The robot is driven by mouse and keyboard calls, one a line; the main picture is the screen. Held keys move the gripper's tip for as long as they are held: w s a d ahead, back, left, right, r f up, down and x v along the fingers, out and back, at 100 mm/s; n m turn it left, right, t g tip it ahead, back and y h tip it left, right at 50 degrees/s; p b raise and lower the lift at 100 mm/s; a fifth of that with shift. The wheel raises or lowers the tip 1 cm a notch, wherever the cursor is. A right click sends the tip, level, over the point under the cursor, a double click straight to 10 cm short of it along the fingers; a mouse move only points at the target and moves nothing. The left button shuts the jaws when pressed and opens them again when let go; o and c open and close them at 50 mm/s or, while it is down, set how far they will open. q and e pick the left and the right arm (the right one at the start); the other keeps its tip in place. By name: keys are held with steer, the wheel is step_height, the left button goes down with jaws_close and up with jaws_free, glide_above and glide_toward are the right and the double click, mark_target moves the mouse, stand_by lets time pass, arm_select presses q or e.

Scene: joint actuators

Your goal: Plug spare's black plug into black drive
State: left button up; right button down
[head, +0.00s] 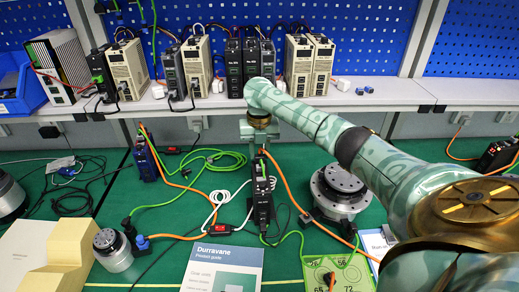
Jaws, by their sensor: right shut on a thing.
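My right gripper (259,133) reaches in from the right and points down, directly above a narrow black drive (263,198) on the green mat. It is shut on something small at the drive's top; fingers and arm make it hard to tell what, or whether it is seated. An orange cable leaves near the fingertips and runs to the right. Several black drives stand on the shelf, one of them just left of my arm (234,68). Which actuator is the spare is unclear. My left gripper is not in view.
A larger silver actuator (340,190) stands right of the black drive. A blue-sided drive (146,158) stands to the left, amid loose green, orange and white cables.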

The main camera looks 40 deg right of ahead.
steer(key=shift+f, duration=0.25)
stand_by(0.8)
steer(key=c, duration=1)
jaws_free()
steer(key=shift+c, duration=0.2)
steer(key=shift+p, duration=0.3)
step_height(320, 180, up, 7)
steer(key=p, duration=0.7)
